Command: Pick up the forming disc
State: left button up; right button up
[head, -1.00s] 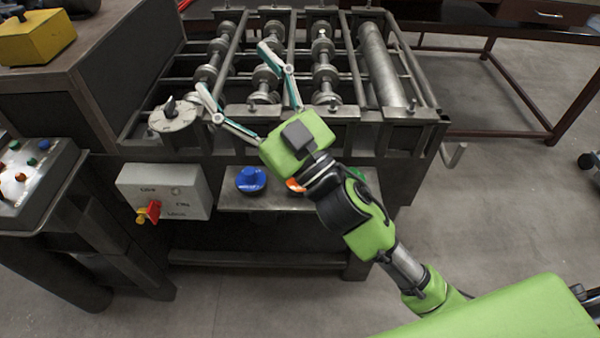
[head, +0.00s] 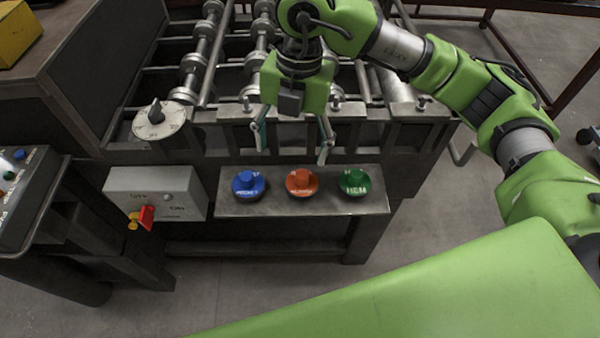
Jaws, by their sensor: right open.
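Three round discs with raised knobs sit in a row on a metal shelf (head: 230,208) at the front of the machine: a blue disc (head: 247,184), an orange disc (head: 301,183) and a green disc (head: 354,182). Each bears white lettering too small to read surely. I cannot tell which one the task means by the forming disc. My right gripper (head: 293,156) is open and empty, fingers pointing down. In the picture it shows just above the orange disc, apart from it, with its fingers spread between the blue and green discs. My left gripper is out of view.
The roller machine's front rail (head: 215,117) and rollers lie behind the gripper. A grey dial (head: 158,120) is at the left. A control box (head: 155,193) with a red switch (head: 147,215) stands left of the shelf. A button console (head: 30,190) is at far left.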

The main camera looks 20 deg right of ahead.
aim_at(302, 175)
jog(key=shift+m+h, duration=0.3)
jog(key=shift+h, duration=0.2)
jog(key=f, duration=0.2)
jog(key=d+f+p, duration=0.1)
jog(key=f, duration=0.2)
jog(key=d+f, duration=0.1)
jog(key=f, duration=0.1)
jog(key=shift+w+d+f, duration=0.2)
jog(key=shift+w+f, duration=0.1)
jog(key=shift+w, duration=0.1)
jog(key=shift+f+p, duration=0.6)
notch_tip(302, 175, down, 4)
jog(key=shift+s+a+r+p, duration=0.1)
jog(key=shift+r+p, duration=0.1)
jog(key=shift+p, duration=0.4)
jog(key=shift+f, duration=0.3)
jog(key=c, duration=1.5)
jog(key=shift+c, duration=0.3)
jog(key=shift+r, duration=0.1)
